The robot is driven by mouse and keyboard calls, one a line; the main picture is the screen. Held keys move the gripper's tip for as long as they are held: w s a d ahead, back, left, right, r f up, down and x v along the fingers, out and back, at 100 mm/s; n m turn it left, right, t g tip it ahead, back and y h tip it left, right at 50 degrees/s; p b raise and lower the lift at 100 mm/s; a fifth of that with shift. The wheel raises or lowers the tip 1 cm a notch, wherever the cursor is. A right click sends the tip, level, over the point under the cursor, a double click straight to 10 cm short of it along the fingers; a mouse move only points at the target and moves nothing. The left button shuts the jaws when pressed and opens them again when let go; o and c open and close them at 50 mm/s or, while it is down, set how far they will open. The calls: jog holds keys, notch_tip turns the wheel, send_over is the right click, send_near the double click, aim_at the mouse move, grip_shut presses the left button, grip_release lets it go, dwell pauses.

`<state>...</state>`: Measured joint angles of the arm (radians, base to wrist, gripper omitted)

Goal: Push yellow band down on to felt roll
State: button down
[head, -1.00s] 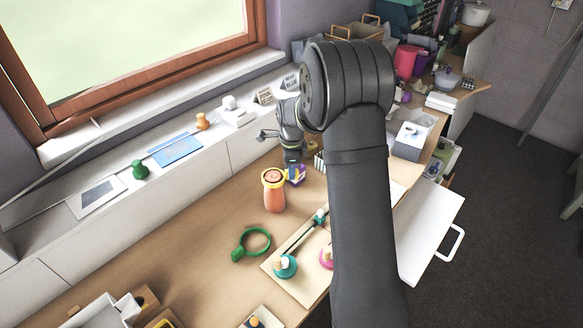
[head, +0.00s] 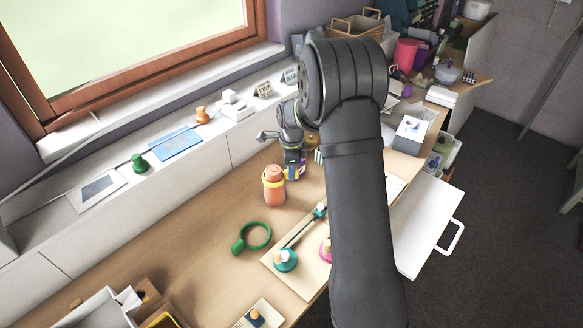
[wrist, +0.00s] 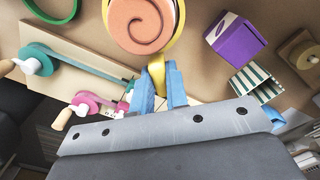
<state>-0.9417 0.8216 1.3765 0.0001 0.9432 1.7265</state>
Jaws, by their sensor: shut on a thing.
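The felt roll (head: 274,192), salmon-orange with a spiral top, stands upright on the table. In the wrist view its spiral end (wrist: 138,24) faces the camera at the top edge. The yellow band (head: 282,180) is around the roll, a little below its top. In the wrist view the band (wrist: 181,28) rings the spiral end, partly cut off, and its tab points toward me. My gripper (wrist: 158,78) has blue fingers shut on that tab. In the head view the gripper is beside the roll, small and partly hidden by my arm.
A green band (head: 254,238) lies flat at the front left. A wooden board (head: 302,272) with teal and pink knobbed pieces is nearer the camera. A purple box (wrist: 234,36) and a striped box (wrist: 253,84) stand right of the roll in the wrist view. The table left of the roll is clear.

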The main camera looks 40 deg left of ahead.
jog(key=shift+f, duration=1)
jog(key=c, duration=1.3)
grip_release()
jog(key=shift+c, duration=0.2)
notch_tip(320, 180, up, 18)
jog(key=shift+f, duration=0.25)
notch_tip(320, 180, down, 18)
jog(key=shift+r, duration=0.45)
jog(key=shift+r, duration=0.1)
